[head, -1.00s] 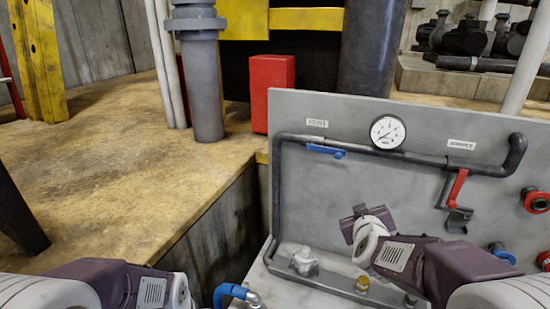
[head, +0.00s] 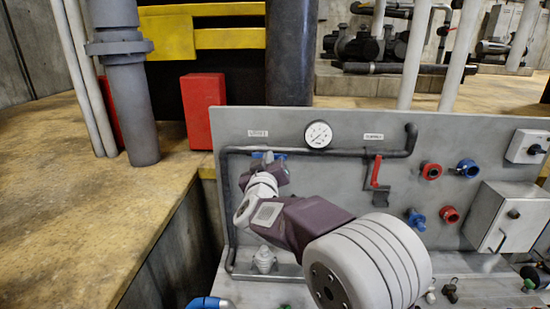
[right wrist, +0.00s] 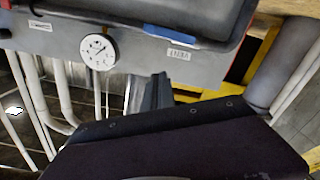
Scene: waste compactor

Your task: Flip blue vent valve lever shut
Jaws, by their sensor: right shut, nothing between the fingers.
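The blue vent valve lever (head: 280,155) lies roughly along the dark pipe (head: 340,152), below the vent label (head: 258,133). My right gripper (head: 262,162) is right in front of it in the head view and hides part of it. In the right wrist view, which is turned upside down, the blue lever (right wrist: 170,32) shows as a strip along the pipe. My shut, empty right gripper (right wrist: 160,80) points toward the panel there. I cannot tell whether it touches the lever.
The grey panel (head: 450,140) carries a gauge (head: 318,135), a red supply lever (head: 376,172) and several red and blue fittings to the right. A grey box (head: 505,217) is at far right. A red block (head: 203,110) stands behind the panel's left end.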

